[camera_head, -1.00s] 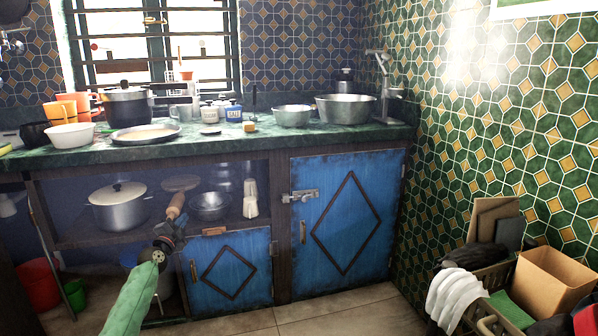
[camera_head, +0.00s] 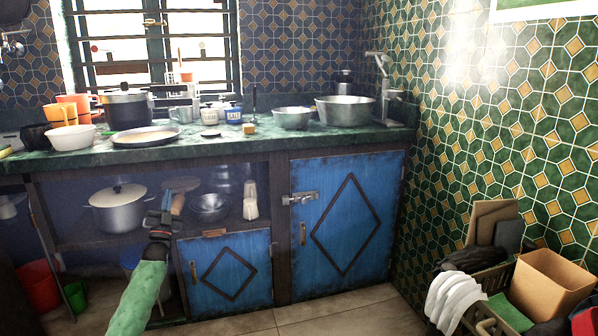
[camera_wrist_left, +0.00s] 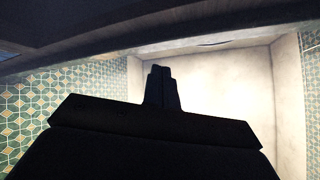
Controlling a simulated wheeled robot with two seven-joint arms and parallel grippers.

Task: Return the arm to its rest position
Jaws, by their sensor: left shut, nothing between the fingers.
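My left arm, in a green sleeve, comes up from the bottom left in the head view. My left gripper (camera_head: 165,198) is in front of the open shelf under the counter, left of the small blue door (camera_head: 224,268). It is shut, and nothing shows between its fingers. In the left wrist view the dark gripper (camera_wrist_left: 161,72) has its fingers together against a pale, bright surface. A wooden object (camera_head: 177,204) is partly hidden behind the gripper in the head view. My right gripper is not in view.
The green counter (camera_head: 250,140) holds pots, bowls and cups. A large pot (camera_head: 117,208) and a metal bowl (camera_head: 210,208) stand on the shelf below. A large blue door (camera_head: 335,222) is at the middle right. A filled basket (camera_head: 490,322) stands at lower right; the floor between is clear.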

